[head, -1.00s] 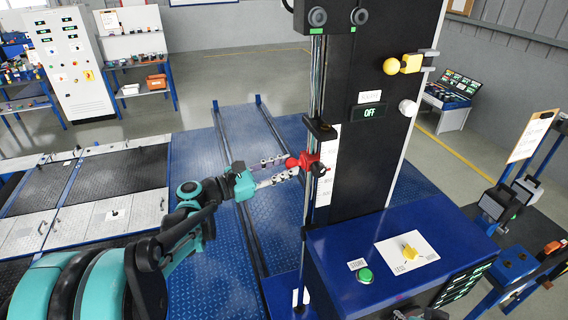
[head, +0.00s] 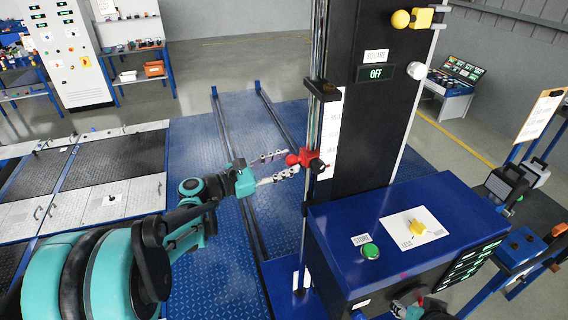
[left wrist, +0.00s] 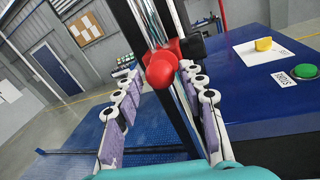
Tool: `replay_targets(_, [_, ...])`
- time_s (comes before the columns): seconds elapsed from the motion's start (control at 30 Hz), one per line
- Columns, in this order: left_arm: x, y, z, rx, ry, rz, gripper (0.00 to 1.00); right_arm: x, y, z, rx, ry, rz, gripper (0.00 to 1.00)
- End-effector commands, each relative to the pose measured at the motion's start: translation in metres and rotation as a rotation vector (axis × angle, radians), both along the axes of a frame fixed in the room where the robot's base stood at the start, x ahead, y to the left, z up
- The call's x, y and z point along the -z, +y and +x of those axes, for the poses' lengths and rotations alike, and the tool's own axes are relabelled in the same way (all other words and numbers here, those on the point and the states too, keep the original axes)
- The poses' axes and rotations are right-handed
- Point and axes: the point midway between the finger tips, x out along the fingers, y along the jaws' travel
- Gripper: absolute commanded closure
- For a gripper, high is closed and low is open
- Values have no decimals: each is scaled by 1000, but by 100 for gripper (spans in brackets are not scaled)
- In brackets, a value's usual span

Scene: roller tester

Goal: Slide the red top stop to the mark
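The red top stop (head: 310,160) sits on the thin vertical rod in front of the black column, beside the lower part of the white scale strip (head: 331,130). Its round red knob faces my left gripper (head: 291,162). In the left wrist view, the knob (left wrist: 161,71) lies between the converging tips of the left gripper (left wrist: 162,72). I cannot make out the mark. Part of my right gripper (head: 412,306) shows at the bottom edge; its fingers are not clear.
A black bracket (head: 322,90) is on the rod above the stop. The blue console (head: 340,225) stands just below and right, with a green STORE button (head: 370,251) and yellow knob (head: 418,228). The display (head: 376,73) reads OFF. Blue floor plates (head: 200,140) lie left of the rod.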

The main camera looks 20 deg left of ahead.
Motion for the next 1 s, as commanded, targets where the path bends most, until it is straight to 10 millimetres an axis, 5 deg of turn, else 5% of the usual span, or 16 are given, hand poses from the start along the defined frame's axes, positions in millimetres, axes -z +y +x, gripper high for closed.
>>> replay_targets(0.43, [0, 9, -7, -3, 0, 0, 49, 0, 0, 0, 0, 0, 0, 60])
replay_targets(1.0, [0, 81, -81, -2, 0, 0, 49, 0, 0, 0, 0, 0, 0, 60])
